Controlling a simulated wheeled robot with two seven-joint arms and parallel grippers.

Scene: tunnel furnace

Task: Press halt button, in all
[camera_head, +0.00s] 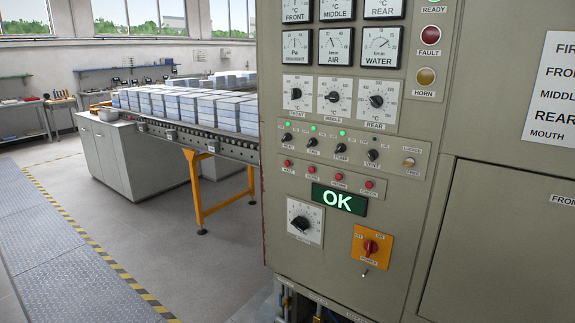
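The control panel (270,225) is a beige cabinet filling the middle of the head view. A row of several small red buttons sits below the toggle switches. The leftmost red button (287,163) has a small label under it that seems to read HALT, though the print is tiny. Another red button (311,169) is just right of it. A green lit display (339,200) below the row reads OK. Neither of my grippers is in view, and nothing touches the buttons.
Toggle switches (340,148) with green lamps, dials and gauges lie above the buttons. A black knob (300,223) and a red rotary switch (370,247) on an orange plate lie below. A conveyor (224,146) with pale blocks runs behind at left. The floor at left is clear.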

